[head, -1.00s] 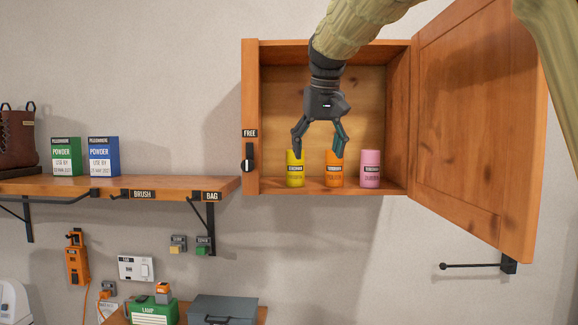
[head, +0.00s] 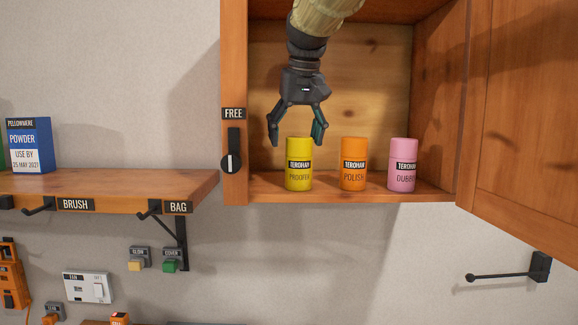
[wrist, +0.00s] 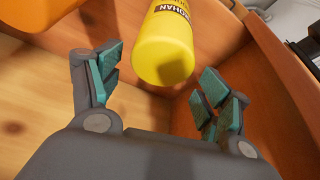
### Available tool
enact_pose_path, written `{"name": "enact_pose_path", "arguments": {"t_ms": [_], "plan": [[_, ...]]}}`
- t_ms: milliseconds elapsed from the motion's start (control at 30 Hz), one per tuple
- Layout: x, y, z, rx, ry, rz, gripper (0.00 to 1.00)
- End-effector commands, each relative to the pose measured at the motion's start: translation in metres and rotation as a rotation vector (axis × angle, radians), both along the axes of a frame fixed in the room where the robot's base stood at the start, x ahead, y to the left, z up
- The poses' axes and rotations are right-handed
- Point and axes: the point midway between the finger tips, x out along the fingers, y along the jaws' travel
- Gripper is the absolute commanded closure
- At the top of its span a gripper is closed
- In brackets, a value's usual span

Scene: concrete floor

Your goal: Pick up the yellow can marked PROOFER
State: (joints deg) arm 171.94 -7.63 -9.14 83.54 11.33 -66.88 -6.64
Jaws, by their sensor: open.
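The yellow can marked PROOFER (head: 299,170) stands upright on the cabinet floor, leftmost of three cans. My gripper (head: 297,141) is open and empty, pointing down in front of and just above the yellow can in the head view. In the wrist view the yellow can (wrist: 165,45) shows beyond the fingertips, roughly between the two open fingers (wrist: 160,88). I see no contact between fingers and can.
An orange POLISH can (head: 353,168) and a pink DUBBIN can (head: 402,170) stand to the right. The wooden cabinet (head: 234,60) has its door (head: 525,120) open to the right. A shelf (head: 120,187) with a blue POWDER box (head: 30,145) is at left.

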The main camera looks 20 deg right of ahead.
Motion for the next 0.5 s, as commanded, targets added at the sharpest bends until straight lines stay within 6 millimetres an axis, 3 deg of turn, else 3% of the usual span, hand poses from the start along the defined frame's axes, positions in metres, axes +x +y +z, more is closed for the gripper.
{"name": "enact_pose_path", "arguments": {"t_ms": [33, 167, 500], "plan": [[-0.007, 0.0, 0.01, 0.0, -0.019, -0.001, 0.22], [0.002, -0.002, -0.004, 0.0, -0.02, -0.002, 0.22], [0.051, -0.003, -0.042, -0.001, 0.01, -0.003, 0.22]]}}
